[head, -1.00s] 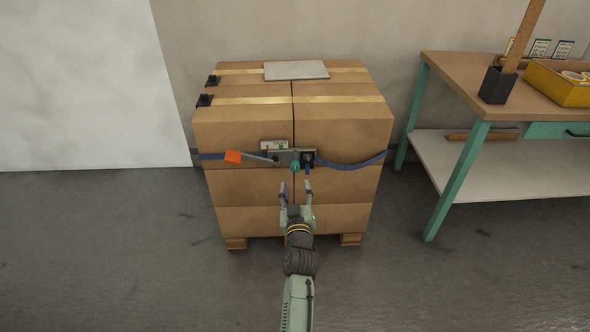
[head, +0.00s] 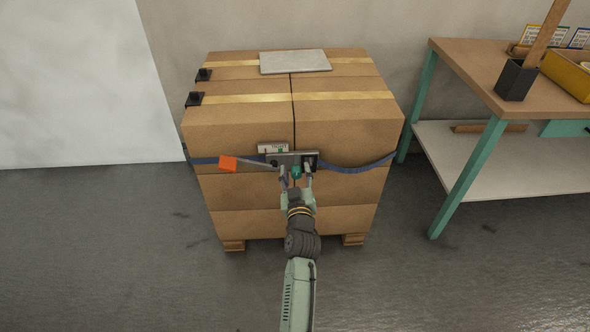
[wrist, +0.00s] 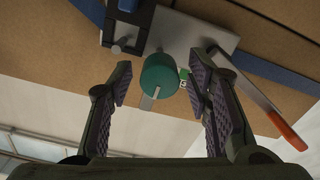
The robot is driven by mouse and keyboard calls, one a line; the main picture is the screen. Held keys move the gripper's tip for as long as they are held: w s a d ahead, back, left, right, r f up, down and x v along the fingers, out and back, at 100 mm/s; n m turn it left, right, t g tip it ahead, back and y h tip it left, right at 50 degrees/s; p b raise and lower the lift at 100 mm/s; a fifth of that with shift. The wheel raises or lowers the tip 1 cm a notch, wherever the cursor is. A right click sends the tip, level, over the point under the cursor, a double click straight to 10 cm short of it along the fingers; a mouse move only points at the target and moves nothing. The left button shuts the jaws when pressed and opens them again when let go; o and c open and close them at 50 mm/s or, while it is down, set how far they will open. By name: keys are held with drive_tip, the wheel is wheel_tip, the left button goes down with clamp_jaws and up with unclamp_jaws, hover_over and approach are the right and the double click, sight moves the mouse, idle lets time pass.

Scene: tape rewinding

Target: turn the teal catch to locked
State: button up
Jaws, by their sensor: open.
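The teal catch (head: 296,172) is a small round knob at the lower edge of a grey metal plate (head: 297,158) on the front of the carton stack. In the wrist view the teal catch (wrist: 160,75) lies beyond and between the fingertips, with a light metal tab pointing down from it. My gripper (head: 296,174) is open around the front of the catch, and it also shows open in the wrist view (wrist: 163,75). No finger visibly touches the catch. A small green marked label (wrist: 184,76) sits beside it.
An orange-ended lever (head: 229,163) sticks out left of the plate. A blue strap (head: 350,168) runs across the cartons (head: 345,135). A workbench (head: 490,80) with teal legs stands at right. The floor at left is clear.

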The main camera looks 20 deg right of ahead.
drive_tip(key=shift+s, duration=0.1)
drive_tip(key=shift+c, duration=0.2)
clamp_jaws()
drive_tip(key=shift+r, duration=0.1)
idle(0.4)
drive_tip(key=m, duration=0.4)
drive_tip(key=m+p, duration=0.1)
drive_tip(key=m, duration=0.3)
drive_tip(key=shift+d+r+m, duration=0.1)
drive_tip(key=shift+d+m, duration=0.05)
drive_tip(key=shift+m, duration=0.15)
drive_tip(key=m+p, duration=0.1)
drive_tip(key=m, duration=0.3)
drive_tip(key=m+p, duration=0.1)
drive_tip(key=m, duration=0.4)
drive_tip(key=shift+p, duration=0.35)
